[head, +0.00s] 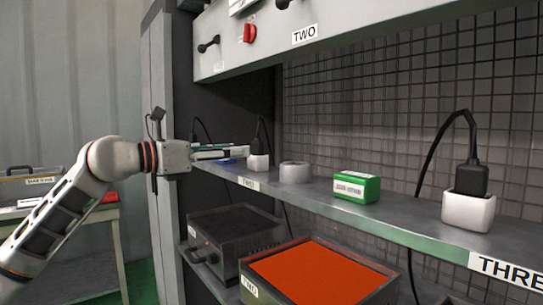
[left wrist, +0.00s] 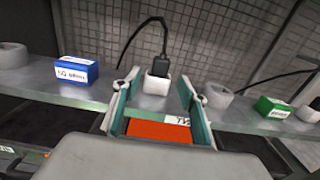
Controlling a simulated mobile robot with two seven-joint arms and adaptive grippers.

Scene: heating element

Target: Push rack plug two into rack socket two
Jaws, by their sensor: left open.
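The black rack plug two (head: 264,146) stands upright on the white rack socket two (head: 258,163), behind the shelf label TWO. The left wrist view shows the plug (left wrist: 159,66) and socket (left wrist: 156,85) too. I cannot tell how deep the plug sits. Its black cord rises and arches to the left in the wrist view. My left gripper (head: 245,152) is open and empty, pointing at them from the left. In the wrist view its fingertips (left wrist: 158,82) are spread to either side of the plug and socket, seemingly short of them. My right gripper is not in view.
On the metal shelf (head: 400,225) are a blue box (left wrist: 77,70), a grey-white ring (head: 296,172), a green box (head: 357,187) and another white socket (head: 468,212) with a black plug. An orange-topped box (head: 325,275) stands below. A panel with knobs (head: 290,30) hangs above.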

